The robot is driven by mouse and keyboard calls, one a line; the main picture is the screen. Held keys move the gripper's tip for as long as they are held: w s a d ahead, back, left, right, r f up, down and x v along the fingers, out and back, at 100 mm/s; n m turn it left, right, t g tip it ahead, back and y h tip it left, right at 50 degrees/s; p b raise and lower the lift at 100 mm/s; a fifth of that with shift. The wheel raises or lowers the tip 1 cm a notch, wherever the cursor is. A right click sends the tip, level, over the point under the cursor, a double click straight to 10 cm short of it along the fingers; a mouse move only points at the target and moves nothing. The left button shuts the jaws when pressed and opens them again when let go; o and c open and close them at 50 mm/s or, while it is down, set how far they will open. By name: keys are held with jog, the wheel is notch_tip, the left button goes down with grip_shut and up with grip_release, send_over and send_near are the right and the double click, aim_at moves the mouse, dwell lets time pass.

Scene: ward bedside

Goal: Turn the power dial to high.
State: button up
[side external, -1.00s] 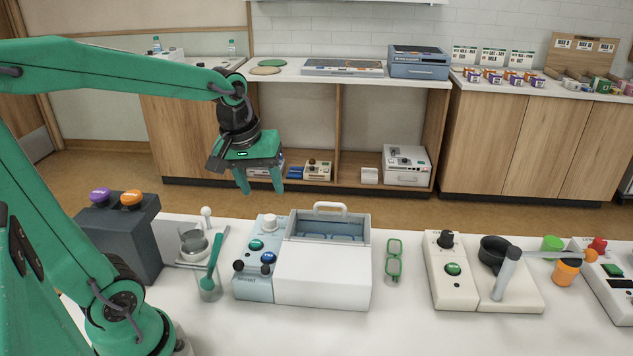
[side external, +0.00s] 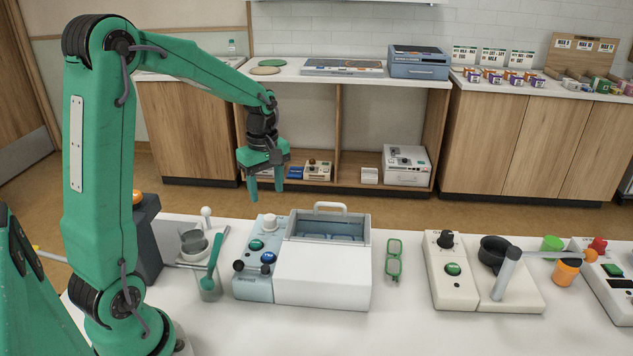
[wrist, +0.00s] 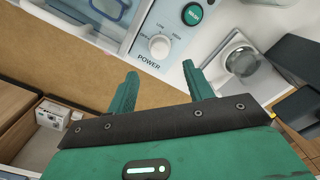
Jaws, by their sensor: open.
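The power dial (side external: 269,222) is a white round knob at the back of the light blue control panel, left of a white bath-like unit (side external: 322,275). My gripper (side external: 265,189) is open and empty, fingers pointing down, above and behind the panel. In the wrist view its fingertips (wrist: 160,71) lie either side of the dial in the picture, apart from it.
Green glasses (side external: 393,260) lie right. Air above the panel is clear.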

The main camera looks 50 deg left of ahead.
aim_at(269, 217)
jog(key=shift+f, duration=0.1)
jog(key=shift+f, duration=3.8)
jog(key=shift+c, duration=0.2)
jog(key=c, duration=0.9)
